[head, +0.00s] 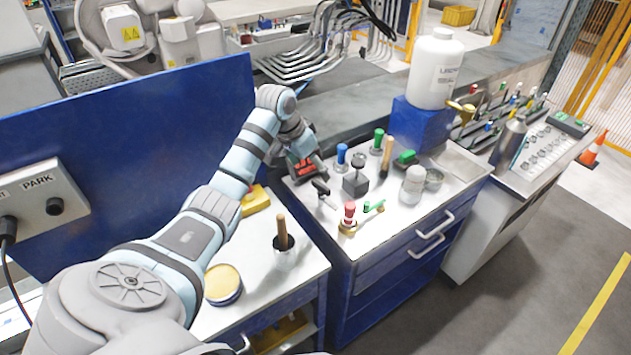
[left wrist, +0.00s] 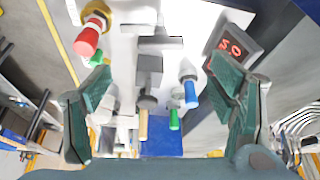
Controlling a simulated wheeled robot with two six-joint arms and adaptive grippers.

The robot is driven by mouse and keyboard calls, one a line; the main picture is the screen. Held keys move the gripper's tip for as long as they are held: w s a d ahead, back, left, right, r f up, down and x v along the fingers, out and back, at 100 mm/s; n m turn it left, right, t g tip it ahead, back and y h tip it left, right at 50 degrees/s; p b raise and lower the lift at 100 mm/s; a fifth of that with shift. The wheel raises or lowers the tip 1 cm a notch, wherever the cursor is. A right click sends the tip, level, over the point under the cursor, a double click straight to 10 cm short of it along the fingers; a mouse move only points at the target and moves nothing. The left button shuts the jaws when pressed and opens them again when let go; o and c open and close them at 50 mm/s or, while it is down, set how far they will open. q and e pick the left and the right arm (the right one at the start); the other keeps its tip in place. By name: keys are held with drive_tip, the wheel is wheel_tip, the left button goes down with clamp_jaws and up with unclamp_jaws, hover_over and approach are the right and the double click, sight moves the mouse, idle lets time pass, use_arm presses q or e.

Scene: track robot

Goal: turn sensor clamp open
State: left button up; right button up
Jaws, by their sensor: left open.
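My left gripper (head: 308,152) reaches over the back left of the white-topped blue cabinet. In the left wrist view its two green-padded fingers (left wrist: 165,88) are wide apart with nothing between the pads. Ahead of them, near the middle, are a dark T-shaped handle (left wrist: 160,43) and a grey block with a round knob (left wrist: 149,66). In the head view, the T-shaped handle (head: 321,187) is in front of the gripper, and the block (head: 355,183) is to its right. I cannot tell which of these is the sensor clamp. My right gripper is out of view.
A box with a red display (head: 305,169) is close to the gripper. Blue (head: 341,154) and green (head: 378,140) handles stand behind the block. A red-topped brass fitting (head: 349,213) is at the front edge. A white bottle (head: 435,68) stands on a blue box.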

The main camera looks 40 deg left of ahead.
sight(320, 185)
use_arm(q)
drive_tip(key=b+x, duration=0.1)
drive_tip(key=x, duration=0.9)
drive_tip(key=shift+a+f+b, duration=0.1)
drive_tip(key=shift+f+b, duration=0.2)
drive_tip(key=shift+f, duration=0.05)
drive_tip(key=shift+c, duration=0.2)
